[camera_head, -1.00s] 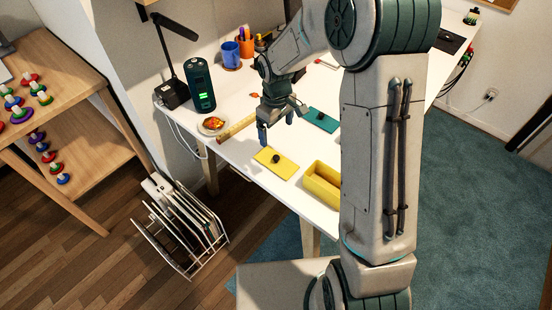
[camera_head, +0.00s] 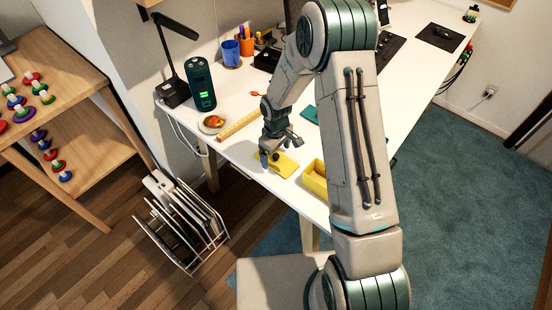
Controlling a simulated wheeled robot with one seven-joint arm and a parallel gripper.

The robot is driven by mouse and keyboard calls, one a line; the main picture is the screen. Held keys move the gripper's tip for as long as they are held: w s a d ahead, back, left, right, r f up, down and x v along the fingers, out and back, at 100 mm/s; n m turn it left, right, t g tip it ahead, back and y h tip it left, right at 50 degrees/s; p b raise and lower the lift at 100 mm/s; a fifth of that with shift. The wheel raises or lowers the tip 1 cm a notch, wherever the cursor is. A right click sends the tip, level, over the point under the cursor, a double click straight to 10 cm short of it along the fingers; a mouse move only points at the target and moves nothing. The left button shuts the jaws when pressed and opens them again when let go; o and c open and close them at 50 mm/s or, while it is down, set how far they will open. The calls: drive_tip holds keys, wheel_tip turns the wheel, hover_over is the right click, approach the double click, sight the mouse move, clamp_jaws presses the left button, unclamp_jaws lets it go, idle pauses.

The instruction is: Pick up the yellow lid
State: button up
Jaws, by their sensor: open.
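The yellow lid (camera_head: 287,167) is a flat plate with a dark knob. It lies on the white table near the front edge, left of the yellow box. My gripper (camera_head: 269,160) is open and points down over the lid's left part, with its fingers close to the dark knob. The fingers hide part of the lid and most of the knob. I cannot tell whether they touch it. The yellow box (camera_head: 314,183) is partly hidden behind my arm.
A teal lid (camera_head: 310,113) lies behind my gripper, partly hidden. A wooden ruler (camera_head: 238,126), a small plate with food (camera_head: 212,123) and a dark green cylinder (camera_head: 200,84) stand to the left. Blue (camera_head: 231,53) and orange (camera_head: 246,47) cups are at the back.

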drive_tip(key=shift+f, duration=1.1)
drive_tip(key=c, duration=1.1)
drive_tip(key=shift+o, duration=0.2)
drive_tip(key=shift+r, duration=0.1)
